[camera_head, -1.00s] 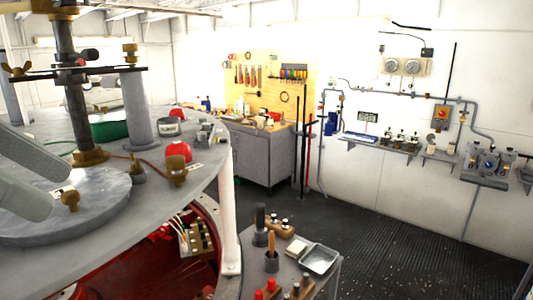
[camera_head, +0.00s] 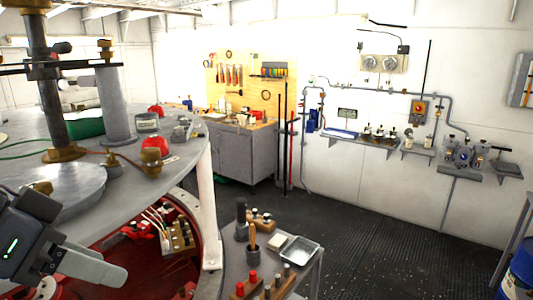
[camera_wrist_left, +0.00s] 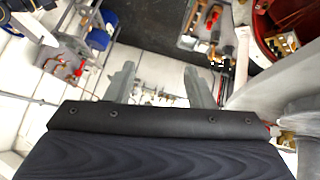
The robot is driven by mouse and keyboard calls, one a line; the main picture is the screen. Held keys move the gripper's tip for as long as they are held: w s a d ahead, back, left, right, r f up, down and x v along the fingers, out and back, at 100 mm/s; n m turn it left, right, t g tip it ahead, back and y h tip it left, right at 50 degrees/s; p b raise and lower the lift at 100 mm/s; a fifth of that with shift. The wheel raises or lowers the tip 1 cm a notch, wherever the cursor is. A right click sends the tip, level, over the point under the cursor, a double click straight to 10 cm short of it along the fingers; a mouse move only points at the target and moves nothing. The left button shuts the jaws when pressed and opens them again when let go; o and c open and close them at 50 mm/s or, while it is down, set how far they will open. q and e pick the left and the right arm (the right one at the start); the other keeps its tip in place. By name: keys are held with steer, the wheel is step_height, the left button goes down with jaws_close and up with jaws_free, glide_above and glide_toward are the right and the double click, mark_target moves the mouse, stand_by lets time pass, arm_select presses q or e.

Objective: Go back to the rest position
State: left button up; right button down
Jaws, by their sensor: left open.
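My left gripper (camera_head: 108,272) is at the lower left of the head view, beside the round grey table (camera_head: 130,160) and in front of its red, open lower part. In the left wrist view its two grey fingers (camera_wrist_left: 160,88) stand apart with nothing between them, so it is open and empty. My right gripper is in neither view.
A small grey side table (camera_head: 235,262) with a tray (camera_head: 301,251) and several tools stands at bottom centre. A workbench (camera_head: 240,152) and pegboard stand at the back. A blue drum (camera_head: 520,272) is at lower right. The dark floor (camera_head: 400,220) between is clear.

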arm_select(q)
steer(key=s+f+n+y+b, duration=0.2)
steer(key=f+n, duration=0.5)
steer(key=f, duration=2.4)
steer(key=shift+s+a+f+n, duration=0.15)
steer(key=shift+s+a+n, duration=0.15)
steer(key=shift+s, duration=0.5)
